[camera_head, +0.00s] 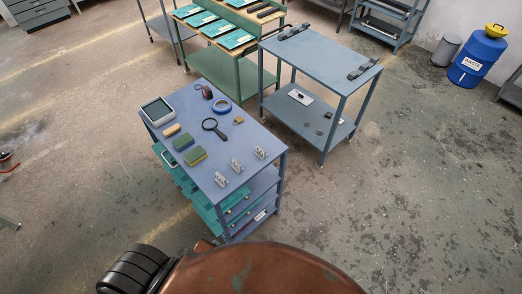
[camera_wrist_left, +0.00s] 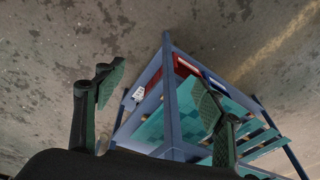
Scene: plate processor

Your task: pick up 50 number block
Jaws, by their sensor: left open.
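Three small grey metal number blocks stand in a slanting row near the front edge of the blue cart (camera_head: 215,130): a left one (camera_head: 221,179), a middle one (camera_head: 237,165) and a right one (camera_head: 260,152). Their numbers are too small to read, so I cannot tell which is 50. My left gripper (camera_wrist_left: 158,92) shows only in the left wrist view, its two dark green fingers spread apart with nothing between them touching. Beyond it is a cart's blue frame (camera_wrist_left: 172,90), seen tilted. The blocks cannot be made out there. My right gripper is in no view.
A grey-blue trolley (camera_head: 320,62) stands behind right. Floor at right is open.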

